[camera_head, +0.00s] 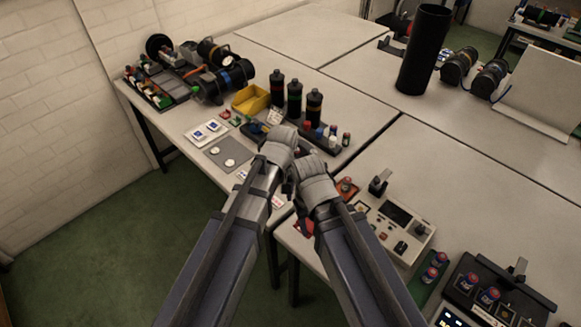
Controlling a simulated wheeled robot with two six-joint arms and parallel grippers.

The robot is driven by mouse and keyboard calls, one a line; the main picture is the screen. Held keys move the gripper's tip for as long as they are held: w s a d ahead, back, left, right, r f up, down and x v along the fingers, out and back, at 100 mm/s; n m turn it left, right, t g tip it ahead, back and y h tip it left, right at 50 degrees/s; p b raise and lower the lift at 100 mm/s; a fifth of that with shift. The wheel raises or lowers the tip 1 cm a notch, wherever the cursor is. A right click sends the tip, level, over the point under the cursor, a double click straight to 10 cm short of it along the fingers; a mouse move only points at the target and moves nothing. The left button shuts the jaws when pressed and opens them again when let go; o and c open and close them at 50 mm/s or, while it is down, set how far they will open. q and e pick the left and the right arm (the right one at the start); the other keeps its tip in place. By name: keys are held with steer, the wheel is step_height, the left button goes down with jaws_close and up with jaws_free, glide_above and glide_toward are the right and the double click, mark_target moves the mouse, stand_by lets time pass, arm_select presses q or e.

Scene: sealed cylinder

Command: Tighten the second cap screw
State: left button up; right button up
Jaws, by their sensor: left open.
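My two arms reach up from the bottom edge and end close together at the front of the far-left table. My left gripper (278,148) is open over the table's front part, just in front of a dark rack. My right gripper (312,182) is beside it, to the right and nearer to me; its fingers are hidden or too small to read. I cannot make out the second cap screw; the grippers and wrists cover part of the work area. A black cylinder assembly with orange parts (208,88) lies at the left end of that table.
Three dark bottles (294,98) stand behind my grippers, beside a yellow bin (250,99). A tall black cylinder (424,50) stands farther right. A control box (398,228) is right of my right arm. The far tabletop (310,35) is clear.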

arm_select(q)
steer(key=w+d+n, duration=0.1)
steer(key=w+n, duration=0.3)
steer(key=w, duration=0.2)
steer(key=w+d+n, duration=0.1)
steer(key=w+n, duration=0.3)
steer(key=w, duration=0.2)
steer(key=w+d+n, duration=0.1)
steer(key=w+n, duration=0.3)
steer(key=w, duration=0.2)
steer(key=shift+d+h, duration=0.15)
steer(key=shift+h, duration=0.25)
steer(key=shift+w+n, duration=0.35)
steer(key=shift+n, duration=0.05)
steer(key=shift+f, duration=0.15)
arm_select(e)
steer(key=shift+f, duration=0.1)
arm_select(q)
step_height(320, 180, down, 8)
steer(key=b, duration=0.8)
steer(key=shift+s, duration=0.1)
arm_select(e)
step_height(320, 180, down, 8)
steer(key=shift+r, duration=0.1)
arm_select(q)
steer(key=shift+r, duration=0.2)
arm_select(e)
steer(key=shift+r, duration=0.1)
arm_select(q)
jaws_close()
